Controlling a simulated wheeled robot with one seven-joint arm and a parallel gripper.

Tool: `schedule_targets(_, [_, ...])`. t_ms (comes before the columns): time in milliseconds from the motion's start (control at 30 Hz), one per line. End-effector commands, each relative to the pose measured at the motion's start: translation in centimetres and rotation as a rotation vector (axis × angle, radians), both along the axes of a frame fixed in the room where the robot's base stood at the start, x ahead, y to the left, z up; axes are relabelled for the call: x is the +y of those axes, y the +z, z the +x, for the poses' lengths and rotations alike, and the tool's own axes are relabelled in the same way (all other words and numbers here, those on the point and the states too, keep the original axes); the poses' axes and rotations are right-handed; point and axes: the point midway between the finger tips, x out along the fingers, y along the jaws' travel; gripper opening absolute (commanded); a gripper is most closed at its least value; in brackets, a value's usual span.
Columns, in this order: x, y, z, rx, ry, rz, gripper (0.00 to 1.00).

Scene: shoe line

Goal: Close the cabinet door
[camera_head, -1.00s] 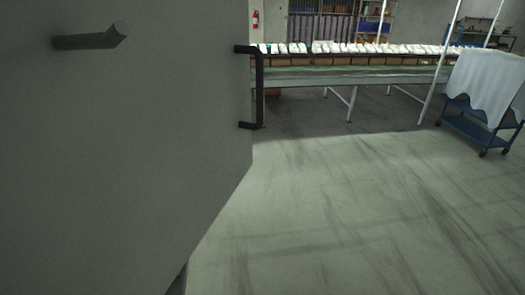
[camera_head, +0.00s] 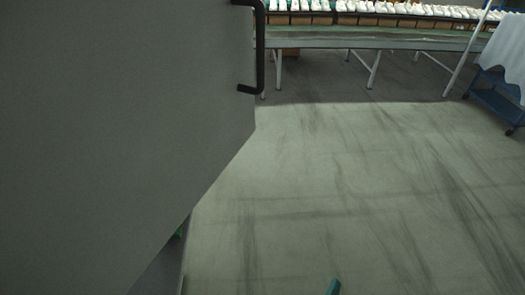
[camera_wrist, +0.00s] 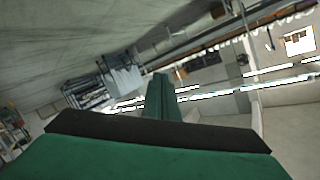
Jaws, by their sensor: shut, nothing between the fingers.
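The cabinet door (camera_head: 110,130) is a large plain grey panel filling the left of the head view, close to the camera. A black bar handle (camera_head: 260,50) stands at its right edge. The rest of the cabinet cannot be made out, so how far the door stands open is unclear. My gripper shows in the wrist view as green fingers (camera_wrist: 162,90) together and empty, beyond a black bar and green body. A small teal tip (camera_head: 334,287) at the bottom of the head view looks like part of it, right of the door and apart from it.
A long conveyor bench (camera_head: 380,40) with white shoes and brown boxes runs across the back. A blue cart (camera_head: 495,98) with a white cloth (camera_head: 505,55) stands at the far right. The concrete floor (camera_head: 340,180) between is clear.

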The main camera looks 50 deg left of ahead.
Motion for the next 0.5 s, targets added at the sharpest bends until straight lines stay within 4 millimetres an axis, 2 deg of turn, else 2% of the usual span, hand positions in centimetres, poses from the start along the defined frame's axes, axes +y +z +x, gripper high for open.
schedule_targets(33, [1.0, 1.2, 1.9, -0.016, 0.039, 0.031, 0.0])
schedule_targets(200, [4.8, 5.1, 6.2, -0.053, 0.204, 0.127, 0.0])
schedule_targets(367, [8.4, 10.2, 9.1, -0.108, 0.388, 0.194, 0.0])
schedule_targets(500, [11.2, 15.5, 10.4, -0.174, 0.567, 0.229, 0.0])
